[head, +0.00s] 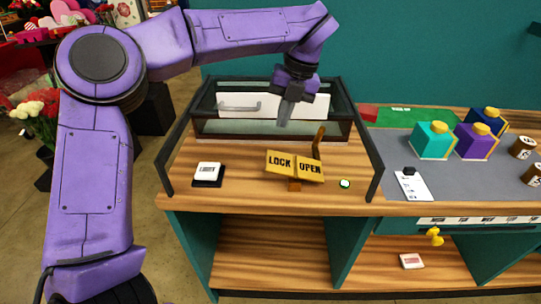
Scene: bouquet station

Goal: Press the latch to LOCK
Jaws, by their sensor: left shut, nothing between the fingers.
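The yellow latch sign (294,165) stands on the wooden counter, with LOCK on its left half and OPEN on its right half. The brown latch lever (319,140) rises behind the OPEN half and leans slightly right. My left gripper (283,119) points down, shut and empty, above and behind the LOCK half, to the left of the lever. It looks apart from the lever. A small green light (345,183) shows on the counter to the right of the sign. My right gripper is not in view.
A dark-framed clear case (340,88) surrounds the station; a white panel with a grey handle (240,106) is behind the gripper. A white labelled block on a black pad (207,172) sits at left. Teal (433,140) and purple (474,141) boxes stand on the grey mat at right.

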